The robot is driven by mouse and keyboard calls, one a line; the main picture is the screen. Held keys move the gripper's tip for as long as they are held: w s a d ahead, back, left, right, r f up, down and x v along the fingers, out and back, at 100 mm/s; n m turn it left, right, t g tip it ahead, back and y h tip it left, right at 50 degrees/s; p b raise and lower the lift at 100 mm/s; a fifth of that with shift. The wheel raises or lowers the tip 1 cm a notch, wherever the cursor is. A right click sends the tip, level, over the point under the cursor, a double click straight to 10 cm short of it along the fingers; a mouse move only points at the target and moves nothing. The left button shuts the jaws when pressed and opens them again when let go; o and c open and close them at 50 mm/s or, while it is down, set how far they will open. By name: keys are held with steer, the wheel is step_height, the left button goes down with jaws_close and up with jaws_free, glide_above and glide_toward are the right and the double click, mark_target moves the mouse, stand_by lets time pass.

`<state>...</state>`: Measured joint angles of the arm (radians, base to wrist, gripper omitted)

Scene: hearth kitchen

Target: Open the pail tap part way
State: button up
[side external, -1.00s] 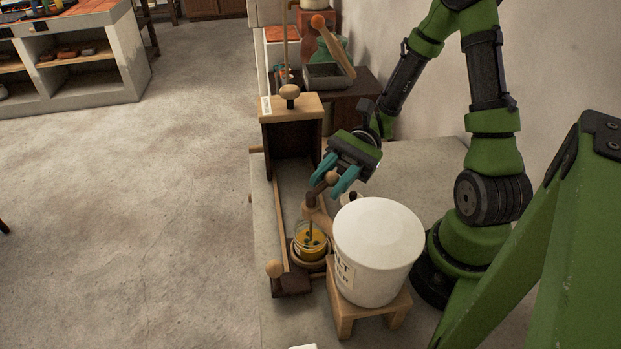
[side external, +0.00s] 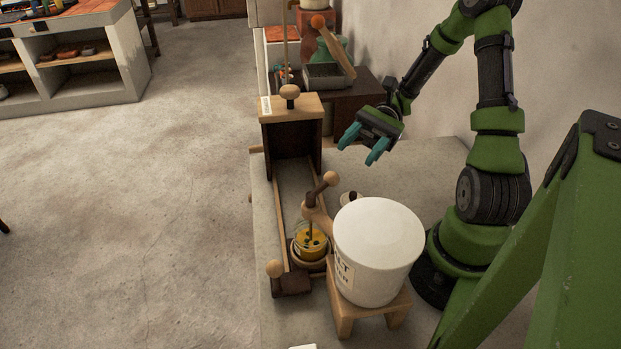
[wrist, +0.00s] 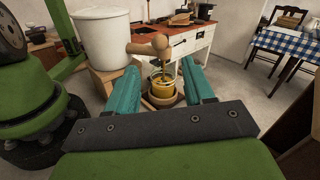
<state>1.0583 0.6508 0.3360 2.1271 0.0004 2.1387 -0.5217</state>
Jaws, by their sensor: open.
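The white pail (side external: 385,262) stands on a small wooden stand, with its wooden tap (side external: 316,217) on its left side. The tap's handle (side external: 323,186) tilts up and ends in a round knob. In the wrist view the tap (wrist: 140,47) shows beyond the fingers. A glass jar (side external: 311,246) with yellow contents sits under the tap; it also shows in the wrist view (wrist: 163,88). A thin dark yellow strand runs between tap and jar. My gripper (side external: 362,144) is open and empty, above and to the right of the handle, apart from it.
The jar rests in a round wooden holder at the near end of a wooden track (side external: 280,222). A wooden box frame (side external: 291,110) with an upright rod stands at the track's far end. A dark table (side external: 352,98) with a grey tray is behind. Grey slab right of the track is mostly clear.

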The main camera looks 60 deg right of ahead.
steer(key=d, duration=0.5)
steer(key=shift+w+d, duration=0.1)
steer(key=shift+d, duration=0.25)
step_height(320, 180, down, 4)
steer(key=s+a+n+g+h, duration=0.2)
steer(key=s+n+h, duration=0.1)
steer(key=h, duration=0.7)
steer(key=w+a+r+n+t+h, duration=0.2)
steer(key=a+r+n+t+h, duration=0.4)
steer(key=a+r, duration=0.5)
step_height(320, 180, up, 3)
steer(key=n+t, duration=0.2)
steer(key=t, duration=0.1)
steer(key=shift+t, duration=0.4)
